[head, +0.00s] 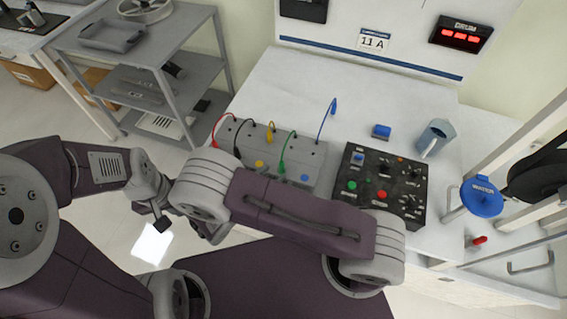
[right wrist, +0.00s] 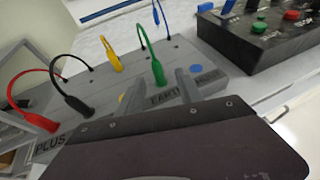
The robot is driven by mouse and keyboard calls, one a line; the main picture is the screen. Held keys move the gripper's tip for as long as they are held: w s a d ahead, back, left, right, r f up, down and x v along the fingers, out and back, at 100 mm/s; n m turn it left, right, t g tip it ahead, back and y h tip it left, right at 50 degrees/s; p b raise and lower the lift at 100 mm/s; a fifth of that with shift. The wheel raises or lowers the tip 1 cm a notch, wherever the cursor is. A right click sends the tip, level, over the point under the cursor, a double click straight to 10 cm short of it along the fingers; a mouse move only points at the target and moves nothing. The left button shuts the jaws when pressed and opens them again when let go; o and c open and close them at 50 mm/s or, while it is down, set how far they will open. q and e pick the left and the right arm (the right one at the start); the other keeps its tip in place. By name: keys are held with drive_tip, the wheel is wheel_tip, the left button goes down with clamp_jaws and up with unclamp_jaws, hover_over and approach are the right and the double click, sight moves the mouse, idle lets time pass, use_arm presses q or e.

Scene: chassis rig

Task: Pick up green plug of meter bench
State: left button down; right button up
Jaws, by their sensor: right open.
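The meter bench (head: 318,160) is a grey box with red, black, yellow, green and blue leads. The green plug (head: 282,168) stands upright in its top near the front edge; its green lead arches back. In the right wrist view the green plug (right wrist: 158,72) stands behind the EARTH label. My right gripper (right wrist: 158,88) is open and empty, its two grey fingers either side of the green plug's base line, close in front of it. Contact cannot be told. My right arm hides this gripper in the head view. My left arm's end (head: 153,190) is left of the bench; its jaws are unclear.
The yellow plug (right wrist: 111,52) and black plug (right wrist: 76,104) stand left of the green one. A black control box (head: 382,185) with coloured buttons is to the bench's right. A blue-grey cup (head: 436,137) and blue-lidded container (head: 482,198) stand farther right. The tabletop behind is mostly clear.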

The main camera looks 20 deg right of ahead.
sight(280, 167)
drive_tip(key=x, duration=0.7)
drive_tip(key=shift+w+a+f+p, duration=0.15)
drive_tip(key=shift+p, duration=0.15)
drive_tip(key=shift+a, duration=0.1)
drive_tip(key=shift+c, duration=0.9)
clamp_jaws()
